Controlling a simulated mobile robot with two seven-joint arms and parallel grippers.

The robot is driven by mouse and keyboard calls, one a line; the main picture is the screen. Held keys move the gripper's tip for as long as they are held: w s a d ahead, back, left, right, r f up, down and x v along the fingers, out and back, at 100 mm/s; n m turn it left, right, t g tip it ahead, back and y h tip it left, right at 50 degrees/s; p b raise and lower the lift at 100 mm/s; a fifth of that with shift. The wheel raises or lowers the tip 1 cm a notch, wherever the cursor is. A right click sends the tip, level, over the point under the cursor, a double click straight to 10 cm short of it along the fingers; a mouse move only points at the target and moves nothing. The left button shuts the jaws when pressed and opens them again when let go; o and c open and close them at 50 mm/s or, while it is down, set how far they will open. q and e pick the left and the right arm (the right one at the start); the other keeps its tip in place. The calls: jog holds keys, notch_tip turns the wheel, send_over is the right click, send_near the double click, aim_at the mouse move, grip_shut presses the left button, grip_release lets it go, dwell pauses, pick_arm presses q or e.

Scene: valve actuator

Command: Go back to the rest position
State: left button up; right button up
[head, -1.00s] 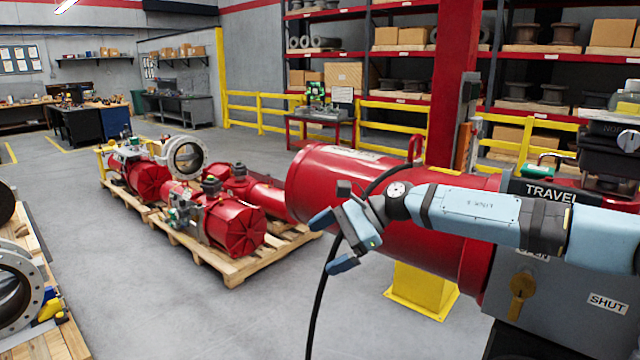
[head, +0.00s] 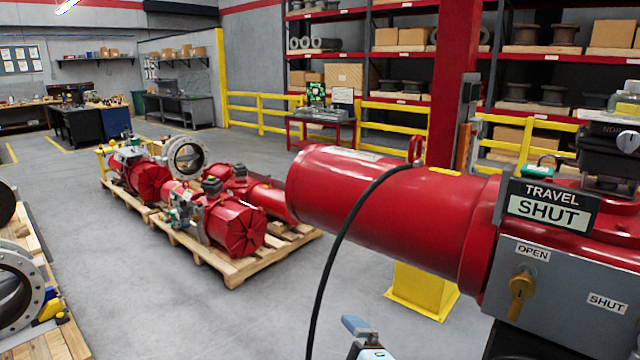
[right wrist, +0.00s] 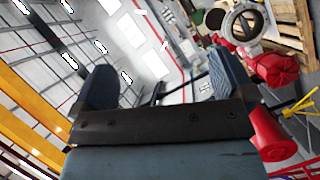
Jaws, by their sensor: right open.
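My right gripper (head: 364,330) shows only in part at the bottom edge of the head view, low in front of the big red actuator (head: 385,205). In the right wrist view its two dark fingers (right wrist: 160,82) stand wide apart with nothing between them. My left gripper is in neither view. The grey control box (head: 570,300) has a brass handle (head: 521,290) below the OPEN label, and a SHUT label to the right. A sign (head: 550,207) above it reads TRAVEL SHUT.
A black cable (head: 336,245) hangs from the actuator's top across its front, near my right gripper. A pallet (head: 235,268) with red actuators stands behind on the left. Another pallet (head: 70,335) is at the left edge. The floor between is clear.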

jog(key=s+d+f+m+g+h, duration=0.6)
jog(key=s+d+f+m, duration=0.5)
jog(key=d, duration=0.3)
jog(key=s+d+f+m+g+h, duration=0.1)
jog(key=s+d+f+m+g, duration=0.2)
jog(key=s, duration=0.5)
jog(key=s+d+f+m+g, duration=0.1)
jog(key=s+d+m+g, duration=0.1)
jog(key=s+d, duration=0.5)
jog(key=w+a+f+t+y, duration=0.1)
jog(key=w+a+f+t, duration=0.1)
jog(key=f, duration=0.5)
jog(key=w+a+f+t+y, duration=0.1)
jog(key=a+f+t, duration=0.3)
jog(key=f, duration=0.4)
jog(key=shift+w+a+t, duration=0.4)
jog(key=shift+w+a, duration=0.1)
jog(key=shift+a, duration=0.25)
jog(key=shift+f, duration=0.1)
